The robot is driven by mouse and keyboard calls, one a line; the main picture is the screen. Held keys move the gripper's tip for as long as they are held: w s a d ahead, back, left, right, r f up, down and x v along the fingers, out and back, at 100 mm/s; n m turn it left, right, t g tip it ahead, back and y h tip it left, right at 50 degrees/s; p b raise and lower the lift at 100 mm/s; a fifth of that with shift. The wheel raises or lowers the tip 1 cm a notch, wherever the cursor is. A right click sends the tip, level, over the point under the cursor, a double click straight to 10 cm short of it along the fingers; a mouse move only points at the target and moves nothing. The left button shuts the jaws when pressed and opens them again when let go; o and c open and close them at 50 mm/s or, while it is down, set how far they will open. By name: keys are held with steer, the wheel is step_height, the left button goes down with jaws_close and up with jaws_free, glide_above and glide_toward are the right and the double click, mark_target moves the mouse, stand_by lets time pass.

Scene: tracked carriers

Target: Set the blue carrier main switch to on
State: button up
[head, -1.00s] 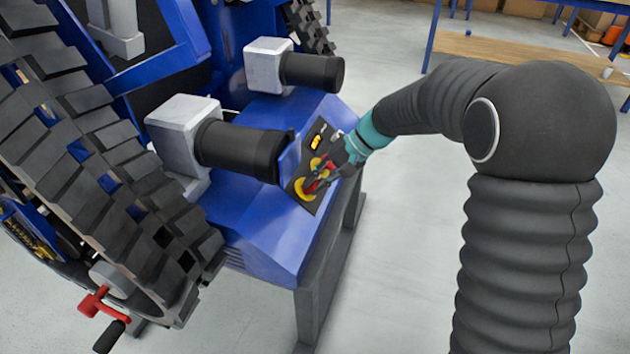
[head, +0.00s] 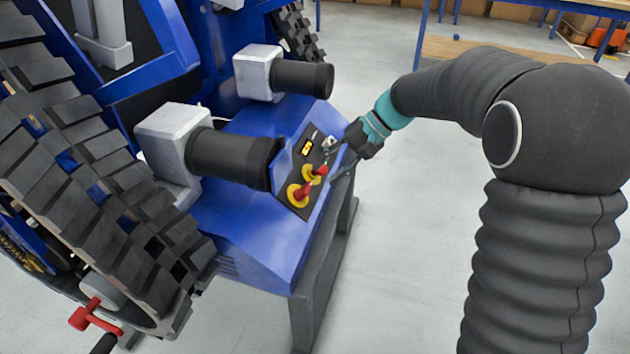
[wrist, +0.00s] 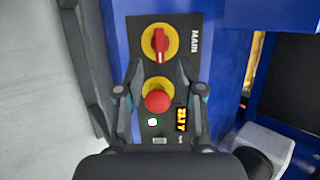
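The blue carrier's main switch (wrist: 160,43) is a red rotary handle on a yellow disc beside the word MAIN. In the wrist view the handle points up and down the picture, along the panel's length. It also shows in the head view (head: 298,194), at the panel's lower end. A red mushroom button (wrist: 157,101) on a yellow ring sits beside it. My gripper (wrist: 159,68) is open and empty, with its fingers apart on either side of the button in the picture. In the head view my gripper (head: 334,160) hovers off the panel's right edge.
The black panel (head: 290,169) on the blue carrier (head: 250,235) has a lit yellow display (wrist: 181,118) and a small pale lamp (wrist: 153,122). Black cylinders (head: 230,155) on grey blocks stand left of the panel.

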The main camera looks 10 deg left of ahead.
steer(key=shift+v, duration=2.3)
steer(key=s+d+f+t+h, duration=0.2)
steer(key=s+d+f+h, duration=0.15)
steer(key=d+f, duration=0.3)
steer(key=s+d+r+t+h, duration=0.2)
steer(key=s+d+r+t, duration=0.1)
steer(key=s+d, duration=0.5)
steer(key=s+d+r+t+h, duration=0.2)
steer(key=s+d+r+t, duration=0.1)
steer(key=s+d, duration=0.6)
steer(key=shift+s+r+t, duration=0.3)
steer(key=shift+s+r, duration=0.35)
steer(key=shift+s, duration=1.5)
